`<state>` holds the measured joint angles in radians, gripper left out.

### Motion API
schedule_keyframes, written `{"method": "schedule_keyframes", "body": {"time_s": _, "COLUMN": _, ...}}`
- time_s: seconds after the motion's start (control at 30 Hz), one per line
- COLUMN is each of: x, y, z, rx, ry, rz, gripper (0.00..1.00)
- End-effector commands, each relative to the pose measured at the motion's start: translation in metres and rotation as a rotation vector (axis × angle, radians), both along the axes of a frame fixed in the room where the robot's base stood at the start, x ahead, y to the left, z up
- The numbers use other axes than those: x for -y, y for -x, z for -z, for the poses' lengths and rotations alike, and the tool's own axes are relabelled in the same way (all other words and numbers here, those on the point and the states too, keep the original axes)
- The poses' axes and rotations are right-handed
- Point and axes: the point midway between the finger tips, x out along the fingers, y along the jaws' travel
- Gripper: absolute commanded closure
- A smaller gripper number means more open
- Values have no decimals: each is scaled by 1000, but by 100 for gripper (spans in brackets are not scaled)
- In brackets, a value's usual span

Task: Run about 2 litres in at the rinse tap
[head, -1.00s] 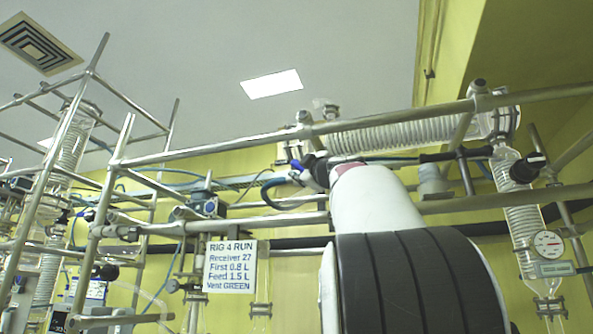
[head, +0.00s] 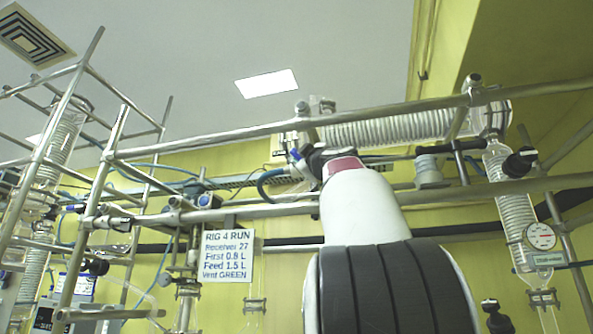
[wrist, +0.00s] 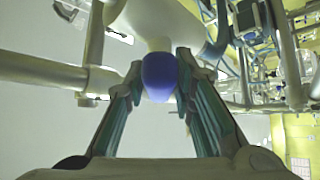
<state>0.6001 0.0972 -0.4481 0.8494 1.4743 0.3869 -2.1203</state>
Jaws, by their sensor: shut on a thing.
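In the wrist view a rounded blue knob (wrist: 160,76) sits at the end of a pale, rounded part (wrist: 160,22). My gripper (wrist: 161,72) has one finger on each side of the knob and is shut on it. In the head view my gripper (head: 310,160) is up at the frame rails, left of the horizontal glass coil; a small bit of the blue knob (head: 295,154) shows at its left. My own arm hides much of what lies behind it. No label naming the rinse tap is readable, and no water flow or level can be made out.
Metal rails (head: 240,138) cross above and below my gripper. A horizontal glass coil (head: 400,127) lies to its right, with a vertical coil and a round gauge (head: 540,236) further right. A white sign (head: 228,256) reads RIG 4 RUN, Receiver 27, First 0.8 L, Feed 1.5 L, Vent GREEN.

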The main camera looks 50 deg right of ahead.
Motion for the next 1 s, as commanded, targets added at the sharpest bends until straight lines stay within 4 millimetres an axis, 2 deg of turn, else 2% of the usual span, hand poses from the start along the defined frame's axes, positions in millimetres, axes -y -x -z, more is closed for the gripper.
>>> {"method": "schedule_keyframes", "body": {"time_s": 0.03, "x": 0, "y": -3, "z": 5, "rx": 25, "ry": -6, "rz": 4, "gripper": 100}}
{"method": "schedule_keyframes", "body": {"time_s": 0.27, "x": 0, "y": -3, "z": 5, "rx": 148, "ry": -58, "rz": 3, "gripper": 100}}
{"method": "schedule_keyframes", "body": {"time_s": 1.0, "x": 1, "y": 0, "z": -1, "rx": 644, "ry": -270, "rz": -1, "gripper": 100}}
